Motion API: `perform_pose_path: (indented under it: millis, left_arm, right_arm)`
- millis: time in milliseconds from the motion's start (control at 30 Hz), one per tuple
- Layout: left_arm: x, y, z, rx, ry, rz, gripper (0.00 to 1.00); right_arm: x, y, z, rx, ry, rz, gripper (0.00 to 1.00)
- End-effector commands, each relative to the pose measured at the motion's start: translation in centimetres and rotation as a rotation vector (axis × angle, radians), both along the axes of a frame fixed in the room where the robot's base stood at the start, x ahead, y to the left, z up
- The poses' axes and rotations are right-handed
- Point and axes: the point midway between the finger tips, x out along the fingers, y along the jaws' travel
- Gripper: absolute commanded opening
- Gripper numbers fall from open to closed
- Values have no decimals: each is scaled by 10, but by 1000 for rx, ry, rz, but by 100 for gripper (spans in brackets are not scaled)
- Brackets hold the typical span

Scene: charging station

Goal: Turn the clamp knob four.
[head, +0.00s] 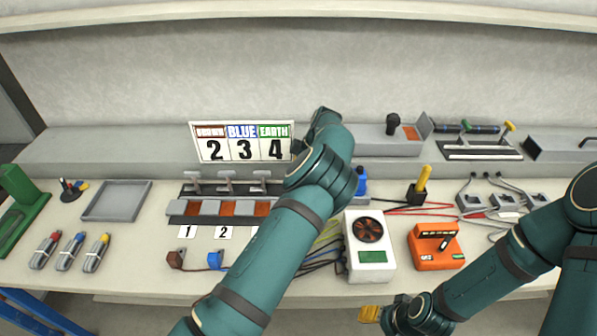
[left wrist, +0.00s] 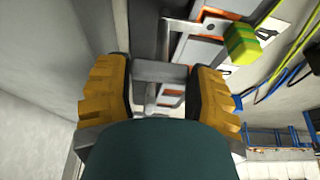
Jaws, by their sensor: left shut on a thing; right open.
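Three grey T-shaped clamp knobs (head: 226,180) stand in a row on the terminal block in the head view. The place to their right, where the fourth would stand, is hidden behind my left arm. In the left wrist view my left gripper (left wrist: 159,84) has its yellow fingers on both ends of a grey crossbar, which I take to be clamp knob four (left wrist: 158,71). The left fingers are hidden in the head view. My right gripper (head: 370,314) is open and empty at the front edge of the bench, low in the head view.
A number sign (head: 242,143) stands behind the block. Brown and blue connectors (head: 214,260) lie in front. A green-yellow connector (left wrist: 241,45) shows near the left fingers.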

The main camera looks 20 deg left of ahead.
Motion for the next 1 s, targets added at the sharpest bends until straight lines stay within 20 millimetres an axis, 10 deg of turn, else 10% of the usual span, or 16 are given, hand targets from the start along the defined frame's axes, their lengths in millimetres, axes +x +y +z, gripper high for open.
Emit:
perform_pose_path:
  millis: [200,233,300,1000]
  left_arm:
    - [-1,1,-1,0,3,2,21]
    - [-1,1,-1,0,3,2,66]
    - [-1,1,-1,0,3,2,91]
    - [1,1,1,2,-4,-39,92]
  right_arm:
    - [0,0,0,0,0,0,57]
    - [0,0,0,0,0,0,57]
    - [0,0,0,0,0,0,57]
    - [0,0,4,0,-1,0,57]
